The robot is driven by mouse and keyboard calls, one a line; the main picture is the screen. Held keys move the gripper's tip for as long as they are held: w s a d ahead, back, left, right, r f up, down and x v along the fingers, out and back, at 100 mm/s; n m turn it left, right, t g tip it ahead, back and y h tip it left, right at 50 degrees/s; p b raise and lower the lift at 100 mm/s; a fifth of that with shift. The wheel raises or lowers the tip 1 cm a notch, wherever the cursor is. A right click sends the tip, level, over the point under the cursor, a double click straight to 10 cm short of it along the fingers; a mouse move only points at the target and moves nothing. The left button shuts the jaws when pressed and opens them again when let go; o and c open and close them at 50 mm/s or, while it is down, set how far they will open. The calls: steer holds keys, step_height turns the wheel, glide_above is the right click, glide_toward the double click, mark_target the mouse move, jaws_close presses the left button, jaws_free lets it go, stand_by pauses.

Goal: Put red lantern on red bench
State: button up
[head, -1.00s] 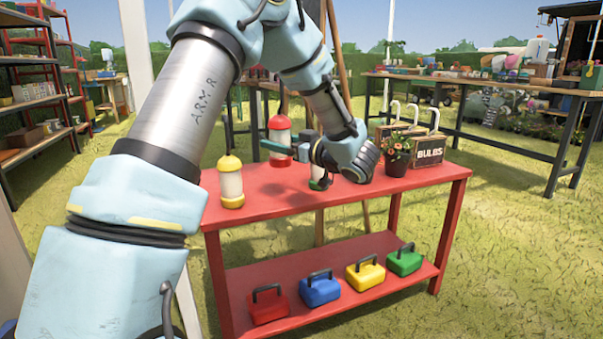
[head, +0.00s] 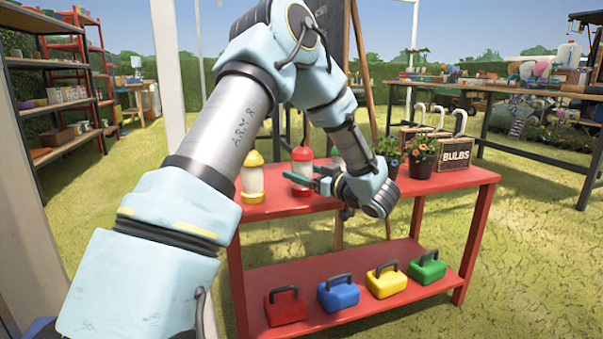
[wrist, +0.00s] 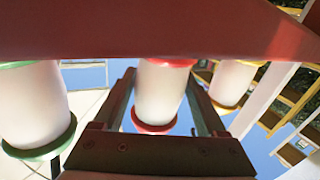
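Flower pots (head: 422,160) and a BULBS crate (head: 456,154) stand on the bench's right end. Several coloured boxes, including a blue one (head: 339,294), sit on the lower shelf. The bench top's right front corner is clear.

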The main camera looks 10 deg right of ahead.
steer(key=o, duration=0.3)
steer(key=shift+o, duration=0.2)
steer(key=shift+r, duration=0.15)
steer(key=p+v, duration=0.2)
steer(key=v, duration=1)
stand_by(0.4)
